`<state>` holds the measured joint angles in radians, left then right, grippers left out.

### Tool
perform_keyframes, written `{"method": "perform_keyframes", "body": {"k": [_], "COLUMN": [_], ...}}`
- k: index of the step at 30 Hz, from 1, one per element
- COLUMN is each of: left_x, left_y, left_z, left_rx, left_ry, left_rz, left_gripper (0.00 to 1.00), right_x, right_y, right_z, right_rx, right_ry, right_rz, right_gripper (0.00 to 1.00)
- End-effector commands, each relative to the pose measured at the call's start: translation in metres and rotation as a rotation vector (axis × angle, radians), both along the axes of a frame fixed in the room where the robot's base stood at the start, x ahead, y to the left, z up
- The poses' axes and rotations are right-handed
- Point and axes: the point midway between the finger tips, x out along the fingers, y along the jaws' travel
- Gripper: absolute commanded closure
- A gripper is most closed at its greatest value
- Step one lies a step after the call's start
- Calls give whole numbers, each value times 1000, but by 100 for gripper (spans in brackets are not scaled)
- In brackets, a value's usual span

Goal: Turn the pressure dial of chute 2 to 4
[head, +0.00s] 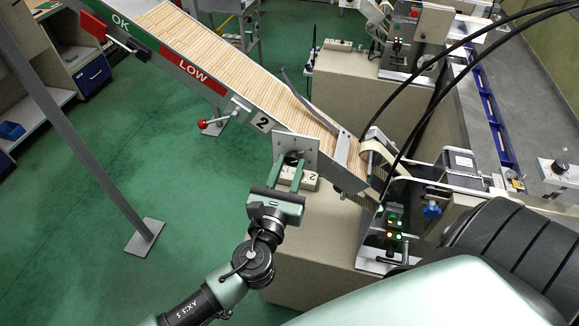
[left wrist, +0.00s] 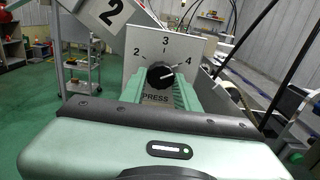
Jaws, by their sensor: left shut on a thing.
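The pressure dial is a black round knob (left wrist: 160,75) on a grey plate (left wrist: 137,48) marked 2, 3, 4 and PRESS in the left wrist view. Its white pointer line points up and right, toward the 4. In the head view the plate (head: 309,148) is on the side of the chute (head: 228,58) labelled 2, near its lower end. My left gripper (head: 290,171) reaches up to the plate. Its green fingers lie on both sides of the knob, shut on it, and also show in the left wrist view (left wrist: 159,88). My right gripper is in neither view.
A red-knobbed lever (head: 203,124) sticks out below the chute. A panel with lit lamps (head: 392,230) stands to the right. Green floor is open at left, around a grey post (head: 100,165).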

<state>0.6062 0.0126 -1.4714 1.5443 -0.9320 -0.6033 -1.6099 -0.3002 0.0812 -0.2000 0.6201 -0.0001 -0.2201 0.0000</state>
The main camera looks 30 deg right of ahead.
Motion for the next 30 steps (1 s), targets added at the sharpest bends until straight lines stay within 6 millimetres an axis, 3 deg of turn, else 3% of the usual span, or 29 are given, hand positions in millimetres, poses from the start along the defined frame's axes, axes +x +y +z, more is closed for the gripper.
{"method": "perform_keyframes", "body": {"k": [11, 12, 14, 25, 30], "left_x": [0, 0, 0, -2, -15], "left_y": [1, 1, 1, 2, 18], "left_z": [-2, -2, -2, -1, -3], "left_rx": [6, 6, 6, 3, 2], "left_ry": [0, 0, 0, -2, 1], "left_rz": [0, 0, 0, 0, 0], "left_gripper": [100, 66, 49, 48, 48], "right_x": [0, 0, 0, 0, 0], "right_y": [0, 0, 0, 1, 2], "right_z": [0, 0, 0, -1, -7], "right_rx": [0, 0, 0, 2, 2], "right_ry": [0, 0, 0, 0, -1], "right_rz": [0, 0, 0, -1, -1], "right_gripper": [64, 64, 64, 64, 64]}}
